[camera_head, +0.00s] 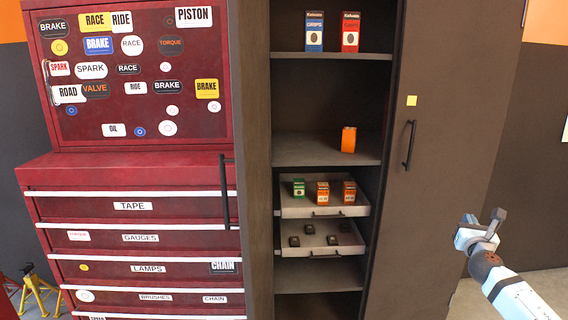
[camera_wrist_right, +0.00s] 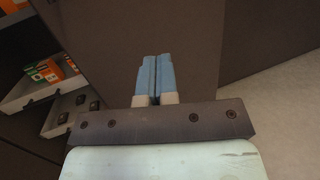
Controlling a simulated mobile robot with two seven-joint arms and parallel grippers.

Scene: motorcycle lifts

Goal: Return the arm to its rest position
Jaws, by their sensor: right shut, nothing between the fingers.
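My right gripper (camera_head: 497,218) is at the right of the head view, in front of the dark wall or cabinet side, with its arm coming in from the lower right. In the right wrist view its two blue fingers (camera_wrist_right: 154,78) are pressed together with nothing between them. The gripper is apart from the cabinet and holds nothing. My left gripper and left arm are not in view.
An open dark cabinet (camera_head: 327,55) holds boxes on shelves and two pulled-out white trays (camera_head: 323,212). Its door (camera_head: 435,150) has a black handle. A red tool chest (camera_head: 135,240) stands left. A yellow stand (camera_head: 38,293) is at lower left. Floor shows at right.

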